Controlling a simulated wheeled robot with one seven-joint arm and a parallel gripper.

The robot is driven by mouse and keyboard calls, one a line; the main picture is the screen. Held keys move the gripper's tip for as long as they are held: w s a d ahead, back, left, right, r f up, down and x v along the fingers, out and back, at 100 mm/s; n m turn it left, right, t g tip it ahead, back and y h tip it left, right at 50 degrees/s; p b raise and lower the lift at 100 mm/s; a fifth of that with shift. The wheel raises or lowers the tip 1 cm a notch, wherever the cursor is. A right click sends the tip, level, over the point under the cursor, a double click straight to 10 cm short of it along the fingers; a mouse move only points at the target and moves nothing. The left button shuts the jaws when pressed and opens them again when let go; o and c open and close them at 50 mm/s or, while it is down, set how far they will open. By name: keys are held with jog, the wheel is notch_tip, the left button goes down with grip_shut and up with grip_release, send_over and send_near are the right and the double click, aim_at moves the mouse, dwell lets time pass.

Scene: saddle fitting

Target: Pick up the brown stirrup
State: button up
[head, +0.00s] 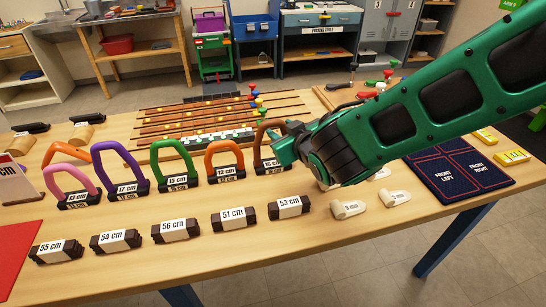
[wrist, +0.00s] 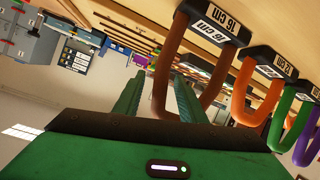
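The brown stirrup (head: 267,129) stands at the right end of a row of coloured stirrups on the table, partly hidden by my gripper in the head view. Its dark base carries a label that reads 16 cm in the wrist view. My gripper (head: 283,150) is at its right side, low over the table. In the wrist view the gripper (wrist: 160,80) is open, with its two green fingers apart. One side of the brown loop (wrist: 170,60) shows between the fingers, and the right finger overlaps the loop's opening. I cannot tell whether they touch.
Orange (head: 223,149), green (head: 169,147), purple (head: 116,154) and pink (head: 65,169) stirrups stand to the left. Dark labelled blocks (head: 233,219) lie in front. Rods with coloured pegs (head: 215,120) lie behind. A navy mat (head: 455,172) lies to the right.

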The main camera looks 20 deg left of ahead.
jog(key=shift+x, duration=1.25)
jog(key=shift+c, duration=0.6)
grip_shut()
jog(key=shift+r, duration=0.1)
